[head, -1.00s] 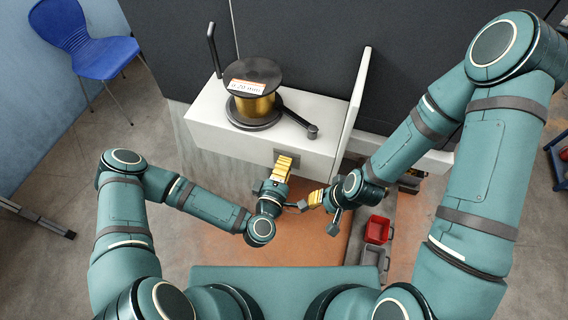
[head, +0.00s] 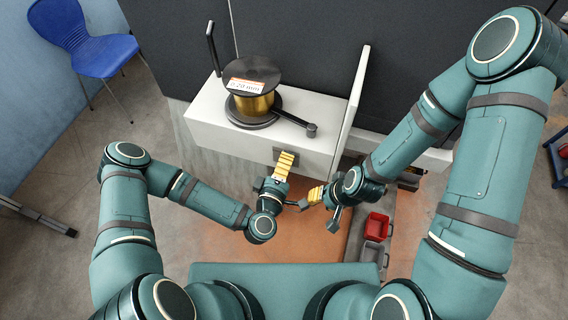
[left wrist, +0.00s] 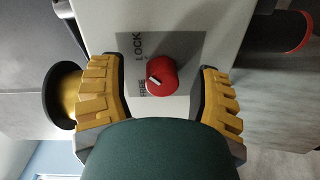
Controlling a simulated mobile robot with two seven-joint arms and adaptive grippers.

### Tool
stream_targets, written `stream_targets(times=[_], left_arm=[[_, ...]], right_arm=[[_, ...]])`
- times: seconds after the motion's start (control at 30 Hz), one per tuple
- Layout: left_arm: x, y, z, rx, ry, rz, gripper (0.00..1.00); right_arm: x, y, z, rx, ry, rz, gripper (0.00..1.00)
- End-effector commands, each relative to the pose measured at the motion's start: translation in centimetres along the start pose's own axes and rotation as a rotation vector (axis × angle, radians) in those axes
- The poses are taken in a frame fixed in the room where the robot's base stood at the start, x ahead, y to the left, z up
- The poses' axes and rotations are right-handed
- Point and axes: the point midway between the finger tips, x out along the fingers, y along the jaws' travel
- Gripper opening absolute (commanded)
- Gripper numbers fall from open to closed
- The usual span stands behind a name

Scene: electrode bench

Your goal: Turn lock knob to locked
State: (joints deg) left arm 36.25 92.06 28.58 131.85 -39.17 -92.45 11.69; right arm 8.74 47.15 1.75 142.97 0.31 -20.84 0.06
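A red lock knob (left wrist: 161,76) with a white pointer mark shows in the left wrist view on a grey plate (left wrist: 187,48). The words LOCK and FREE are printed beside it. The pointer mark faces the FREE word. My left gripper (left wrist: 163,92) is open, its yellow fingers on either side of the knob with a gap on both sides. In the head view my left gripper (head: 284,163) is at the front face of the white bench housing (head: 222,120), and the knob is hidden there. My right gripper (head: 315,195) is just right of it, its opening unclear.
A wire spool (head: 252,100) with a dark top flange and a label stands on the housing. A dark crank arm (head: 296,121) reaches right from its base. A white upright panel (head: 352,105) rises at the housing's right end. Red (head: 377,227) and grey (head: 374,254) bins sit lower right.

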Motion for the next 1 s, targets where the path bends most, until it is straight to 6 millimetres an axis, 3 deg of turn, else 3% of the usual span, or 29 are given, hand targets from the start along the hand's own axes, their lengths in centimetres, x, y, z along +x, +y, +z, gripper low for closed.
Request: stream_targets(times=[0.33,0.8,1.0], left_arm=[[-0.1,0.6,-0.1,-0.001,0.0,-0.004,0.64],[-0.3,8.5,-1.4,0.001,0.002,0.005,0.64],[-0.4,9.8,-1.6,0.0,0.0,0.001,0.64]], right_arm=[[0.0,0.0,0.0,0.0,0.0,0.0,0.34],[0.0,0.0,0.0,0.0,0.0,0.0,0.34],[0.0,0.0,0.0,0.0,0.0,0.0,0.34]])
